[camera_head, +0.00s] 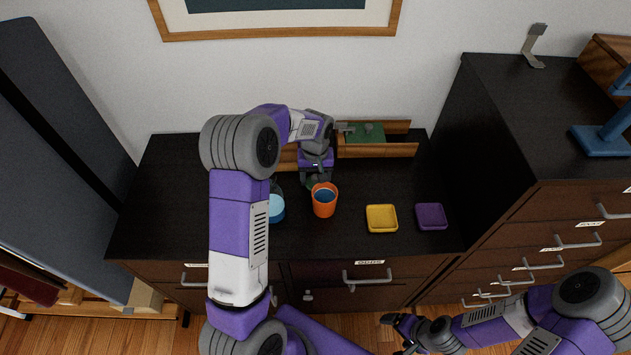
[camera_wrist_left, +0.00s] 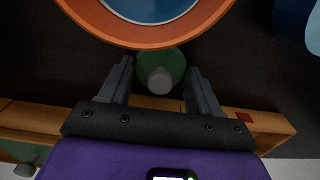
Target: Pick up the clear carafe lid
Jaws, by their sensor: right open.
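A small round green lid (camera_wrist_left: 163,66) with a grey knob, which I take for the carafe lid, lies on the dark cabinet top just behind the orange cup. In the head view the lid (camera_head: 311,184) is mostly hidden under my gripper. My left gripper (camera_head: 315,182) points down over it. In the left wrist view its two fingers (camera_wrist_left: 160,82) stand apart on either side of the knob, with gaps and no visible contact. A blue-tinted vessel (camera_head: 276,208), perhaps the carafe, is partly behind my left arm. My right gripper (camera_head: 396,335) is open and empty, low in front.
The orange cup (camera_head: 324,204) with a blue inside stands close in front of the lid. A yellow dish (camera_head: 381,218) and a purple dish (camera_head: 431,216) are to the right. A wooden rack (camera_head: 396,151) runs along the back. A taller drawer cabinet (camera_head: 520,110) stands right.

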